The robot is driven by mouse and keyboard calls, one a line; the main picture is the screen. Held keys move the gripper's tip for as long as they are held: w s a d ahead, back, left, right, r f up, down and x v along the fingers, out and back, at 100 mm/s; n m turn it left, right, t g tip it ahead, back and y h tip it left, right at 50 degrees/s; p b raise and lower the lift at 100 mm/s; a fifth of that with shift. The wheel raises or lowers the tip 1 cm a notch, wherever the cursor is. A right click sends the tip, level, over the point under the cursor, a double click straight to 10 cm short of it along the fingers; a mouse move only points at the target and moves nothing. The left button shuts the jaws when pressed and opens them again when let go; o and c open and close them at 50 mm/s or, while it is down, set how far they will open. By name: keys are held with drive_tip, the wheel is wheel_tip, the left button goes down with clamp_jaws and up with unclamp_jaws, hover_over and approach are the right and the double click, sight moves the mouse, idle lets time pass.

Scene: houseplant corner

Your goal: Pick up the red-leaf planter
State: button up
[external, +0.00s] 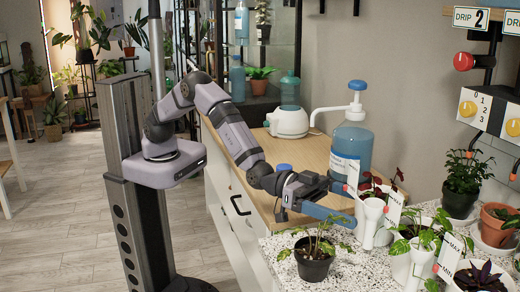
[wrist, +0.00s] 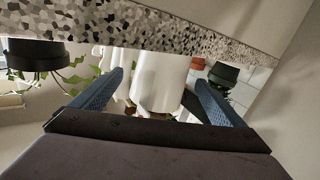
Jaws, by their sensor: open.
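The red-leaf planter (external: 370,222) is a white pot with dark red and green leaves on the speckled counter. A white water-level tag marked MAX stands by it. My gripper (external: 347,203) is level at its left side, jaws open, one blue finger towards the front. In the wrist view, which is upside down, a white planter (wrist: 158,82) fills the gap between the two blue fingers of my gripper (wrist: 160,78). Leaves show only in bits there. I cannot tell whether the fingers touch the pot.
A black pot with a green plant (external: 314,262) stands in front of my gripper; the wrist view shows it too (wrist: 35,53). White planters (external: 405,262) crowd the right. A blue pump bottle (external: 351,147) stands behind on the wooden top.

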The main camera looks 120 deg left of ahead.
sight(363, 198)
drive_tip(key=shift+w+d, duration=0.15)
drive_tip(key=shift+w, duration=0.6)
drive_tip(key=c, duration=1.5)
drive_tip(key=shift+r, duration=0.15)
drive_tip(key=shift+r+b, duration=0.3)
drive_tip(key=shift+r, duration=4.75)
